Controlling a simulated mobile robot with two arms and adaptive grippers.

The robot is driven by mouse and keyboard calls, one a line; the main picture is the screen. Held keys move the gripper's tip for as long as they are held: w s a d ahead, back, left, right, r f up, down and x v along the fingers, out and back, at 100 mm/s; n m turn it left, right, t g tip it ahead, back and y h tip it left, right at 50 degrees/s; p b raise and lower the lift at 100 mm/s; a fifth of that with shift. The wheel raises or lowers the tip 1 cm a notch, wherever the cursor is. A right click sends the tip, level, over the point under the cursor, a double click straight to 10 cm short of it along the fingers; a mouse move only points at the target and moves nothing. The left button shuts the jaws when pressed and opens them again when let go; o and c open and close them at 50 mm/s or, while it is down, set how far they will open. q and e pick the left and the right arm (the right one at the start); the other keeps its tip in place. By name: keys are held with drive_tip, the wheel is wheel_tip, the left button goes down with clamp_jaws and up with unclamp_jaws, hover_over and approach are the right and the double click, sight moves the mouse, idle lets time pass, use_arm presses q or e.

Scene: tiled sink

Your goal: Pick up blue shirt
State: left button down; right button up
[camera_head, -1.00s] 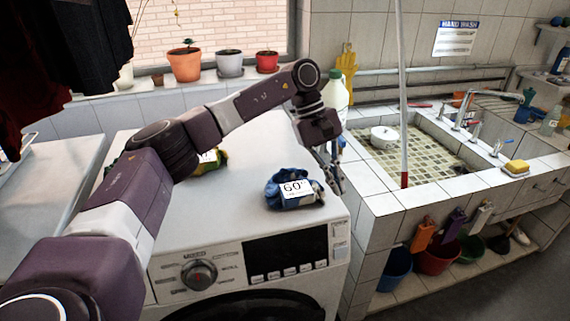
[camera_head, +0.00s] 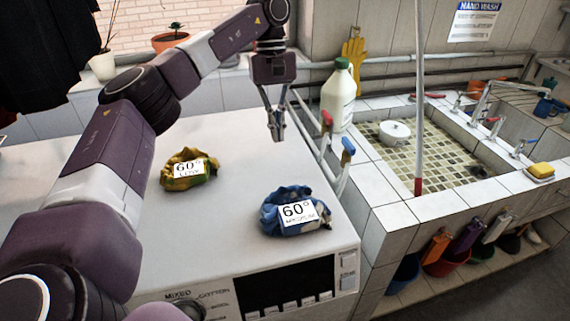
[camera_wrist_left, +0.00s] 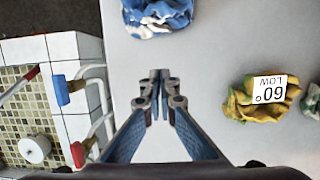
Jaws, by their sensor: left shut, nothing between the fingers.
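The blue shirt (camera_head: 290,222) is a crumpled blue and white bundle with a 60° label, lying on the white washing machine top near its front right. It also shows at the top of the left wrist view (camera_wrist_left: 158,14). My left gripper (camera_head: 277,136) is shut and empty, pointing down above the machine, behind and apart from the shirt. In the left wrist view its fingertips (camera_wrist_left: 158,76) meet, with bare machine top between them and the shirt. My right gripper is not in view.
A yellow crumpled cloth (camera_head: 181,183) with a 60° low label lies left of the shirt. A white bottle (camera_head: 338,98) and pipes with red and blue handles (camera_head: 348,146) stand at the machine's right. The tiled sink (camera_head: 440,206) is further right.

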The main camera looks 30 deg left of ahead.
use_arm(q)
drive_tip(key=p+x, duration=0.2)
drive_tip(key=x, duration=0.7)
drive_tip(key=shift+s+f+p, duration=0.2)
drive_tip(key=shift+f+p, duration=0.05)
drive_tip(key=shift+p, duration=0.05)
drive_tip(key=shift+s+d+f, duration=0.1)
drive_tip(key=shift+d, duration=0.2)
drive_tip(key=shift+s+d+p, duration=0.8)
drive_tip(key=shift+s+d, duration=0.1)
drive_tip(key=shift+d, duration=0.1)
drive_tip(key=shift+s+d, duration=0.2)
drive_tip(key=shift+f, duration=0.1)
